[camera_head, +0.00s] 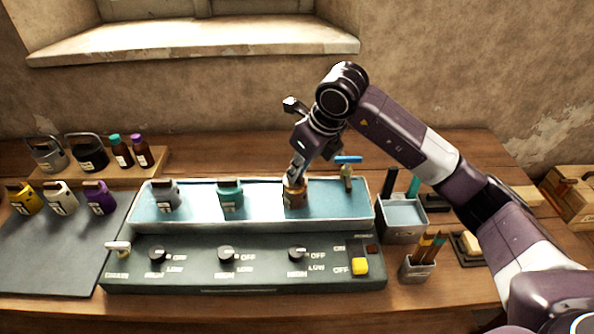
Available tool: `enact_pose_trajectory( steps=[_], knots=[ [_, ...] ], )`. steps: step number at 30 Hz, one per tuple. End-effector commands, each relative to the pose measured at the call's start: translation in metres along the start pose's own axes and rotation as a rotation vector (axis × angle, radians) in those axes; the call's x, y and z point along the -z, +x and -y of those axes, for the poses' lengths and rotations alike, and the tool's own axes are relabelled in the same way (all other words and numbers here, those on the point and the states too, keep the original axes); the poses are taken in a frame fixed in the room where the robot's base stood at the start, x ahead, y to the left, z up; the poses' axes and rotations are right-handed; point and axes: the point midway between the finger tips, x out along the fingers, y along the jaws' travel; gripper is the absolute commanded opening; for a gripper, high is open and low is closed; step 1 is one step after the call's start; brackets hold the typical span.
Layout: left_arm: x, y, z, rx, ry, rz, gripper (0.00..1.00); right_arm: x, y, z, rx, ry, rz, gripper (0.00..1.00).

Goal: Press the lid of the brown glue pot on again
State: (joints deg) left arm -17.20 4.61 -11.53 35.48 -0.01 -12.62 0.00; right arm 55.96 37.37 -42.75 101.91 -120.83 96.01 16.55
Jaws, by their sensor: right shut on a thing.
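The brown glue pot (294,199) stands in the right part of the blue water bath, its upper part partly hidden by my right gripper. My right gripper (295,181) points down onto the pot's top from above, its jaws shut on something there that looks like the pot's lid. I cannot tell whether the lid is seated or slightly raised. My left gripper is not in view.
The water bath (260,222) also holds a grey pot (168,197) and a teal pot (230,194). A blue-handled tap (347,175) stands close right of the brown pot. Knobs and a yellow switch (360,266) line the front panel. A brush holder (417,268) stands at right.

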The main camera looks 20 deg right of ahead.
Motion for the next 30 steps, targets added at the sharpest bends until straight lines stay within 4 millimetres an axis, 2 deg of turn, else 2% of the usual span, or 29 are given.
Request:
enact_pose_trajectory(
  steps=[30],
  knots=[
    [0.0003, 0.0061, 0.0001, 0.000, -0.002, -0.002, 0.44, 0.0014, 0.0028, -0.0004, -0.001, 0.000, 0.000, 0.00]
  ],
)
